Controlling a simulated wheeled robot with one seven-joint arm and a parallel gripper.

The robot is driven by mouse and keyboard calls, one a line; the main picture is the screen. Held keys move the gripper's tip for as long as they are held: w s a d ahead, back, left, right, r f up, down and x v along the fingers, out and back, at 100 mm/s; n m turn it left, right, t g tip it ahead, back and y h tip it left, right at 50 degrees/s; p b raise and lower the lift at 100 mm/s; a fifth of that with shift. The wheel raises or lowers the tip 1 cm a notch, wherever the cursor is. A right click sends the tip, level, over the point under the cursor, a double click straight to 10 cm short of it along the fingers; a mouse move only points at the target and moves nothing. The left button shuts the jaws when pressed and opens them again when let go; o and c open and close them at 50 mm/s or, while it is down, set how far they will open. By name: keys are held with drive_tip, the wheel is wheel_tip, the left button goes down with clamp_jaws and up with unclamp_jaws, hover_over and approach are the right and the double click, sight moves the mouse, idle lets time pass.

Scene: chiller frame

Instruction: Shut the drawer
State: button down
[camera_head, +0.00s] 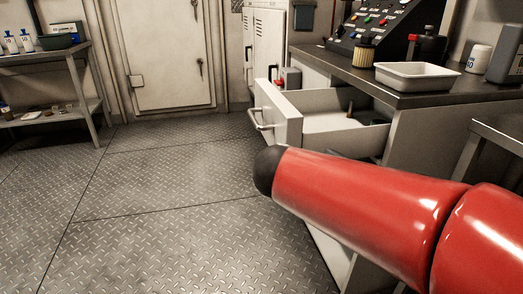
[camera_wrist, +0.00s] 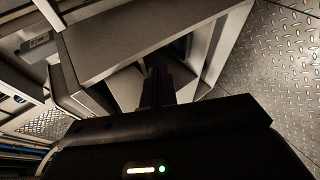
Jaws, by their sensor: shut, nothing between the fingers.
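The drawer (camera_head: 288,119) stands pulled out of the grey cabinet under the counter in the head view. Its front panel faces left and carries a bar handle (camera_head: 257,119). A few small items lie inside it, too small to name. My red arm crosses the lower right of the head view, in front of the cabinet; my gripper is not seen there. In the wrist view my gripper (camera_wrist: 158,83) is shut and empty, its fingers dark against pale panels. I cannot tell which of these panels belong to the drawer, or whether the fingertips touch one.
The counter (camera_head: 402,98) above the drawer holds a white tray (camera_head: 416,75), bottles and a control panel (camera_head: 385,28). A shelf rack (camera_head: 78,85) stands at the left, and a closed door (camera_head: 165,55) at the back. The tread-plate floor (camera_head: 165,200) left of the drawer is clear.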

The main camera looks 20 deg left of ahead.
drive_tip(key=s+a+r+n+t+y+b, duration=0.1)
drive_tip(key=a+n+t, duration=0.25)
drive_tip(key=a, duration=0.95)
drive_tip(key=s+a+r+n+t+y+b, duration=0.15)
drive_tip(key=a+t, duration=0.35)
drive_tip(key=a, duration=0.7)
approach(274, 133)
drive_tip(key=w+a, duration=0.2)
drive_tip(key=w, duration=0.1)
drive_tip(key=w+d, duration=0.2)
drive_tip(key=shift+w+d+r+p, duration=0.1)
drive_tip(key=shift+d+p, duration=0.25)
drive_tip(key=shift+w+d, duration=0.2)
drive_tip(key=shift+d, duration=0.2)
drive_tip(key=shift+w, duration=0.1)
